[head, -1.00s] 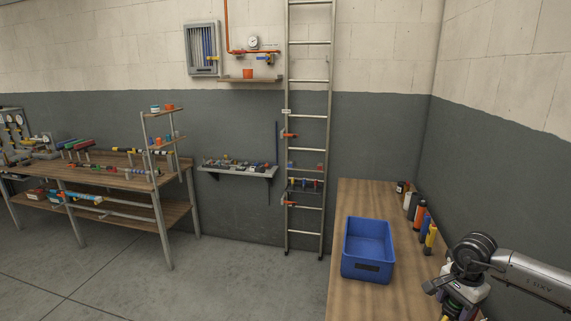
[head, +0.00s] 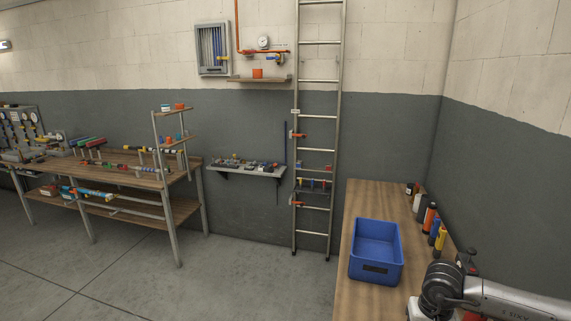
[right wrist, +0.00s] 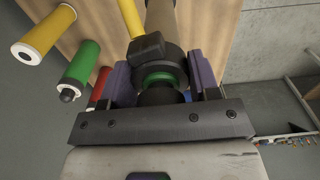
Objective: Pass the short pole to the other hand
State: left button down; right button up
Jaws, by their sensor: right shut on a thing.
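My right gripper (right wrist: 160,82) shows in the right wrist view, with its two purple-grey fingers closed on either side of a pole-like thing (right wrist: 161,58). This thing has a dark round collar, a green ring near its lower end, and a brownish shaft running to the top edge. I take it for the short pole, but its far end is out of view. In the head view only my right arm shows at the lower right; its gripper is out of sight there. My left gripper is in neither view.
A blue bin (head: 376,250) stands on the wooden bench (head: 362,200) at right. Several upright cylinders (head: 430,217) line the bench's wall side. Yellow (right wrist: 36,42) and green (right wrist: 77,68) cylinders are left of my gripper. A ladder (head: 318,140) leans on the back wall; open floor lies left.

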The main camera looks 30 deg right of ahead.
jog(key=w+a+r+n, duration=0.2)
jog(key=a+r+n, duration=0.1)
jog(key=a, duration=0.7)
jog(key=w+a+r+n, duration=0.2)
jog(key=w+a+n, duration=0.1)
jog(key=a, duration=0.7)
jog(key=w+a+r+n, duration=0.2)
jog(key=a+r, duration=0.1)
jog(key=a, duration=0.6)
jog(key=s+r+p, duration=0.4)
jog(key=r+p, duration=0.4)
jog(key=p, duration=0.3)
jog(key=s+r+p, duration=0.4)
jog(key=r+p, duration=0.5)
jog(key=p, duration=0.1)
jog(key=shift+s+a+r+p, duration=0.15)
jog(key=shift+s+r+p, duration=0.05)
jog(key=shift+r+p, duration=0.15)
jog(key=shift+a+f, duration=0.1)
